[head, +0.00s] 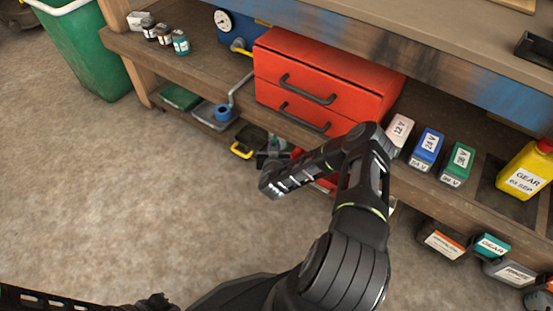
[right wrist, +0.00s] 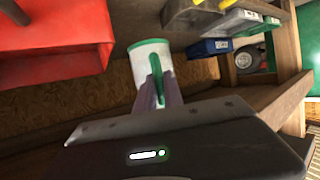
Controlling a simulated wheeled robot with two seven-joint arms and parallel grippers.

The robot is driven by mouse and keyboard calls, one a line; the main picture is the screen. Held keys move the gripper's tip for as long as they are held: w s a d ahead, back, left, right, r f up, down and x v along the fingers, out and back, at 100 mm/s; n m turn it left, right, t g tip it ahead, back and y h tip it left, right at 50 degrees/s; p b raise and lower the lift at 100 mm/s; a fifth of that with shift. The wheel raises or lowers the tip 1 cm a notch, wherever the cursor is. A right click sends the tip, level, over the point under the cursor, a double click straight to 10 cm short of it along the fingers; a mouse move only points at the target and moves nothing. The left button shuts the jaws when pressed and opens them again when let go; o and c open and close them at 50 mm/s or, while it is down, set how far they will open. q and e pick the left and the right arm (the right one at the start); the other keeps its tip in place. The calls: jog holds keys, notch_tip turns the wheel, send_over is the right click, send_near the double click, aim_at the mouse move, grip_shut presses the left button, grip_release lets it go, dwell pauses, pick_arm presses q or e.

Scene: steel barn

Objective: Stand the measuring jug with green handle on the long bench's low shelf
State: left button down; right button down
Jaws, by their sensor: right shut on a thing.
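The measuring jug (right wrist: 141,66) is white with a green edge and a green handle (right wrist: 157,76). In the right wrist view it sits at the ends of my right gripper's fingers (right wrist: 158,95), which are shut on the handle. In the head view my right gripper (head: 272,156) is at the front of the long bench, left of and below the red drawers; the jug is not clearly visible there. The bench's shelf (head: 205,68) runs beneath its worktop (head: 440,45). What may be my left gripper (head: 155,301) shows only as a dark shape at the bottom edge; its jaws cannot be made out.
A red drawer unit (head: 320,78) fills the shelf's middle. Battery packs (head: 427,146) and a yellow gear-oil jug (head: 527,170) stand to its right; small jars (head: 180,43) are at left. A green bin (head: 85,45) stands left.

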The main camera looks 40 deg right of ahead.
notch_tip(320, 180, down, 5)
jog(key=shift+f+b, duration=0.1)
jog(key=shift+b, duration=0.9)
jog(key=shift+f+b, duration=1)
jog(key=shift+f, duration=0.9)
jog(key=shift+f, duration=0.2)
jog(key=c, duration=1.5)
grip_release()
jog(key=shift+o, duration=0.2)
jog(key=shift+r, duration=0.2)
